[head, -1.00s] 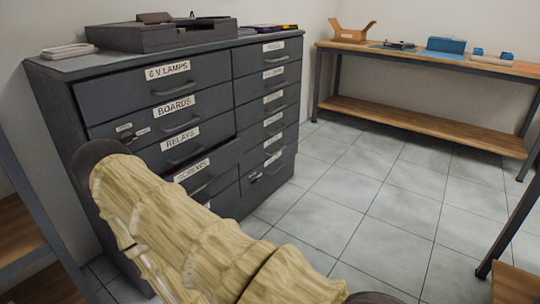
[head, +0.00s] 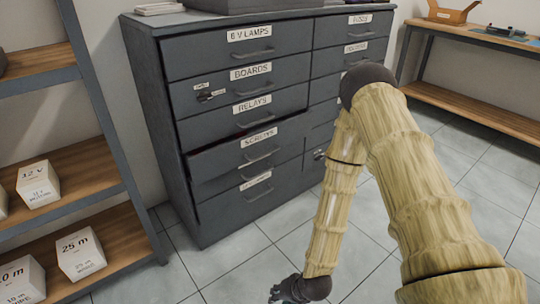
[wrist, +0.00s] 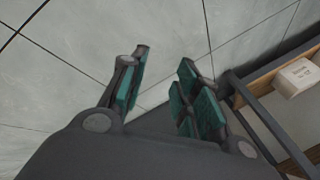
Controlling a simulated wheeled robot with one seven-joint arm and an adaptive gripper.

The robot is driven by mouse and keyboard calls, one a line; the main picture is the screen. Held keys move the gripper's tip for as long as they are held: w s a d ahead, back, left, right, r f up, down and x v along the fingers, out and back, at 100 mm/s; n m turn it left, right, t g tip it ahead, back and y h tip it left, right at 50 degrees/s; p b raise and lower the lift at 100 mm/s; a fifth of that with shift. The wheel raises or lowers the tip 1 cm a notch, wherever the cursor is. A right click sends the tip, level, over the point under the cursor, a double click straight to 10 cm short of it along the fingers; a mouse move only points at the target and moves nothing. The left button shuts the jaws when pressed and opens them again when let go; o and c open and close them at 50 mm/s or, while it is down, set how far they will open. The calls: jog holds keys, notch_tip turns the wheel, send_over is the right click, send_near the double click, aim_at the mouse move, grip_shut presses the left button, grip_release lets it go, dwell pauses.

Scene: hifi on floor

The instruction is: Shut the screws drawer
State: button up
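The screws drawer (head: 225,158) is in the left column of the dark grey cabinet (head: 155,110), below the relays drawer (head: 220,123). It stands out a little from the drawers around it, with its front and handle facing me. My gripper (head: 280,294) is low at the bottom edge of the head view, in front of the cabinet and well apart from the drawer. In the wrist view my gripper (wrist: 160,92) is open, with green-padded fingers apart and only floor between them. The drawer does not show in the wrist view.
A wooden shelf rack (head: 95,165) with small labelled boxes (head: 80,255) stands left of the cabinet. A wooden bench (head: 470,105) is at the back right. Tiled floor (head: 225,270) in front of the cabinet is clear. My arm hides part of the right drawers.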

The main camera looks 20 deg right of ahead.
jog(key=w+r+m+t+y, duration=0.15)
jog(key=w+r, duration=0.25)
jog(key=w, duration=0.6)
jog(key=m+t+b, duration=0.1)
jog(key=m+t, duration=0.6)
jog(key=t, duration=0.2)
send_near(266, 153)
jog(key=shift+y, duration=0.35)
jog(key=shift+d+f+b+x, duration=0.15)
jog(key=shift+b+x, duration=0.55)
jog(key=shift+x, duration=1.05)
jog(key=shift+d+f+b+x, duration=0.15)
jog(key=shift+b+x, duration=0.55)
jog(key=shift+x, duration=1.1)
jog(key=shift+d+f+b+x, duration=0.15)
jog(key=shift+b+x, duration=0.55)
jog(key=shift+x, duration=1.05)
jog(key=shift+r, duration=0.1)
grip_shut()
